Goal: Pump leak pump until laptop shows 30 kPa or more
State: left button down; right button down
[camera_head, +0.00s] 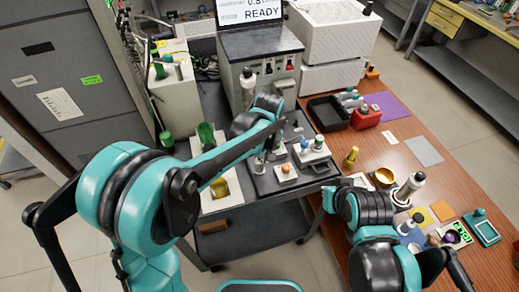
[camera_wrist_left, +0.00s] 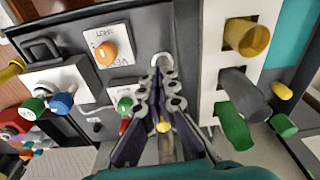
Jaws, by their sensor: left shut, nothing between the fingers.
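The laptop (camera_head: 250,12) stands at the back of the bench. Its screen is cut by the top edge; it reads READY under a number starting "0." that I cannot read fully. My left gripper (camera_wrist_left: 163,122) is shut and empty, low over the dark panel; in the head view its fingers are largely hidden by my arm. An orange knob (camera_wrist_left: 107,52) on a white plate, part-labelled SHUT, lies left of the fingers. A small yellow tip shows at the fingers. I cannot tell which part is the leak pump. My right gripper (camera_head: 328,194) is near the bench edge, its fingers unclear.
A white rack with yellow (camera_wrist_left: 246,37), grey and green tubes stands right of the fingers in the wrist view. A block with blue (camera_wrist_left: 62,104) and green knobs is at left. A black tray (camera_head: 327,112) and red container (camera_head: 366,117) are on the wooden table.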

pick_arm(q)
jog(key=shift+w+f, duration=0.1)
jog(key=shift+w, duration=0.05)
notch_tip(320, 180, up, 12)
jog(key=s, duration=0.1)
jog(key=shift+s+d, duration=0.15)
jog(key=shift+d, duration=0.05)
dwell(1.4)
jog(key=w+f+p, duration=0.1)
jog(key=p, duration=0.3)
jog(key=w+a+f+p, duration=0.1)
jog(key=w+p, duration=0.1)
jog(key=p, duration=0.3)
jog(key=shift+w+a+f, duration=0.15)
jog(key=shift+w+f, duration=0.05)
jog(key=shift+f, duration=0.05)
jog(key=shift+f, duration=0.1)
jog(key=shift+w+a+f+b, duration=0.15)
jog(key=shift+f+b, duration=0.95)
jog(key=shift+f, duration=0.6)
jog(key=shift+w+f+b, duration=0.15)
jog(key=shift+f+b, duration=0.95)
jog(key=shift+f, duration=0.6)
